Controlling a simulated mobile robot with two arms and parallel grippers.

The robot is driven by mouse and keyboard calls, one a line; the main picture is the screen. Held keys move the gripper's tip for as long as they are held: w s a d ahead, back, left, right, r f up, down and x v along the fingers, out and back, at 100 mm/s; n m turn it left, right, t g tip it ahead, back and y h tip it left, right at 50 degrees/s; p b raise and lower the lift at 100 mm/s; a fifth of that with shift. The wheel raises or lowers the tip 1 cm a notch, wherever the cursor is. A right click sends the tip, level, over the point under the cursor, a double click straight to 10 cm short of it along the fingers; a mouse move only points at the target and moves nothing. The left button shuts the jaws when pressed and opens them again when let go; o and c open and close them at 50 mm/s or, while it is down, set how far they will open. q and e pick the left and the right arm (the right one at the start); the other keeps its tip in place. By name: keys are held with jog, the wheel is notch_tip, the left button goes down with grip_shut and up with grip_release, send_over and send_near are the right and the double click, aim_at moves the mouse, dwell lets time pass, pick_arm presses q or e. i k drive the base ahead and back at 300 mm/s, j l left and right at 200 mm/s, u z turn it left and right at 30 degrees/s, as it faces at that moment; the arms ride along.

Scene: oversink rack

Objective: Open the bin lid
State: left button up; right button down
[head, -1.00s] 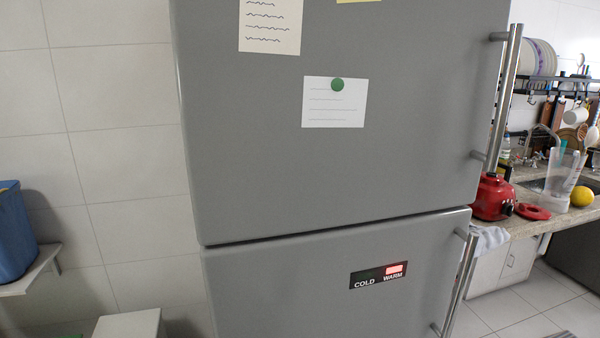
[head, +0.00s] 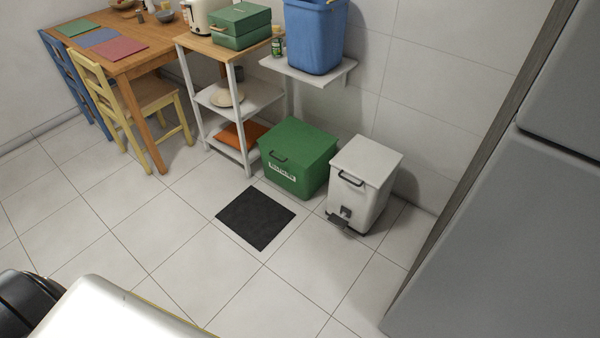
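A white bin (head: 354,196) stands on the floor against the tiled wall, right of centre. Its lid (head: 367,159) is shut. A dark handle is on its upper front and a dark pedal (head: 340,224) is low on its front. A green box-like bin (head: 290,176) with a white label stands just left of it. Its top is shut too, with a dark handle at the front. Neither of my grippers is in view.
A dark mat (head: 255,217) lies on the floor before the green bin. The grey fridge (head: 500,240) stands at right. A blue bucket (head: 313,38) sits on a wall shelf above. A shelf rack (head: 248,100), a yellow chair (head: 140,98) and a table are at left. Floor in front is clear.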

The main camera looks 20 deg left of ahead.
aim_at(372, 162)
jog(key=u, duration=0.25)
jog(key=i+j+z, duration=0.15)
jog(key=i+j, duration=0.7)
